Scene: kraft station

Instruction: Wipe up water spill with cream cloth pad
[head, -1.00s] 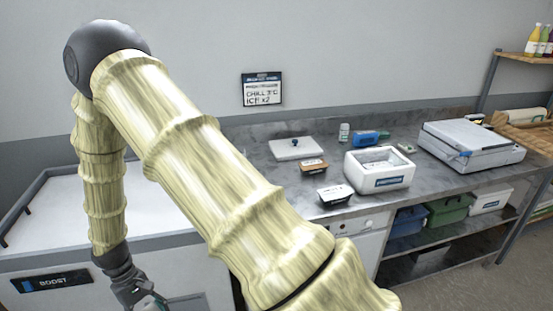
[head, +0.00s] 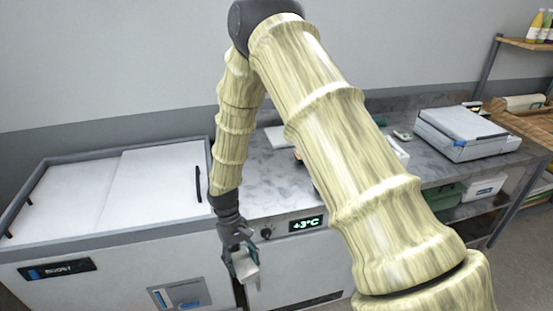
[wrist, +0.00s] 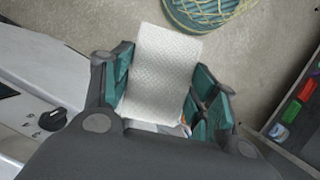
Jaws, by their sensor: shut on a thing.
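My gripper (head: 243,262) hangs in front of the counter, beside the small +3°C display, at the lower middle of the head view. It is shut on the cream cloth pad (head: 248,272). In the wrist view the textured, off-white pad (wrist: 161,70) sticks out between the teal fingers of my gripper (wrist: 160,95), above the floor. No water spill can be made out in these frames; my arm hides part of the steel counter (head: 275,184).
A white chest with a lid (head: 155,185) stands left of the counter. A flat grey-white device (head: 465,130) sits on the counter at right. Bins, including a green one (head: 445,196), stand on the shelf below. A yellow-and-teal woven basket (wrist: 208,12) is on the floor.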

